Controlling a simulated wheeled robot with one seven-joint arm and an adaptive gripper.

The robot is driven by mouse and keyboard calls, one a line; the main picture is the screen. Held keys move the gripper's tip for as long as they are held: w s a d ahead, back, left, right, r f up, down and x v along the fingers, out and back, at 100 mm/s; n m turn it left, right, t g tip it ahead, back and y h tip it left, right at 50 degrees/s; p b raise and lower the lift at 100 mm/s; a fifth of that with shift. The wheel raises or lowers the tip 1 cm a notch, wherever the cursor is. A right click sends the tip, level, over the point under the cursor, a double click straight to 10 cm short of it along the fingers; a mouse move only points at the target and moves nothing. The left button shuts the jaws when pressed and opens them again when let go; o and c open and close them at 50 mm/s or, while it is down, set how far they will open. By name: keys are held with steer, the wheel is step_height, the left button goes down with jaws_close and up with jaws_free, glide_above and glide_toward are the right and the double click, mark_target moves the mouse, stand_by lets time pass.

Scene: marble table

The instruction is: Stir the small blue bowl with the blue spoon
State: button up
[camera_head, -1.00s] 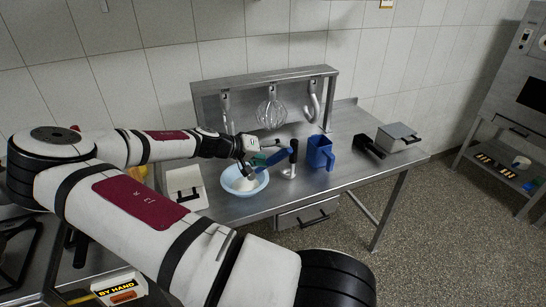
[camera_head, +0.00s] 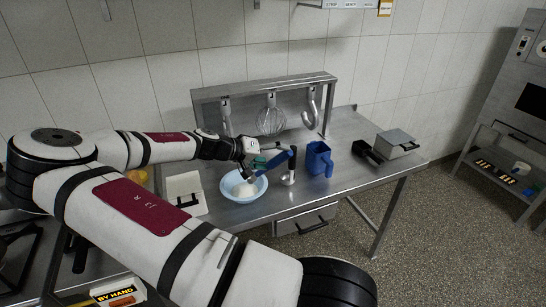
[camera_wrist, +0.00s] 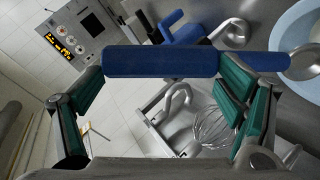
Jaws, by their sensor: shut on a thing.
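The small blue bowl (camera_head: 231,189) is light blue, holds something whitish, and stands near the table's front edge. My gripper (camera_head: 257,163) is above its far right side, with green finger pads. It is shut on the blue spoon (camera_head: 279,160), whose handle slants up to the right. In the wrist view the spoon's blue handle (camera_wrist: 160,62) lies across the fingers. Its end at the right overlaps the bowl (camera_wrist: 284,36) in that picture. I cannot tell whether the spoon's tip touches the contents.
Right of the bowl stand a metal utensil with a black handle (camera_head: 292,163) and a blue jug (camera_head: 318,158). A white box (camera_head: 184,184) is close on the left. A whisk (camera_head: 271,122) and hooks hang from the rack behind. A grey lidded box (camera_head: 397,143) is farther right.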

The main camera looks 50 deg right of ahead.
steer(key=shift+r+p, duration=0.45)
steer(key=shift+r, duration=2)
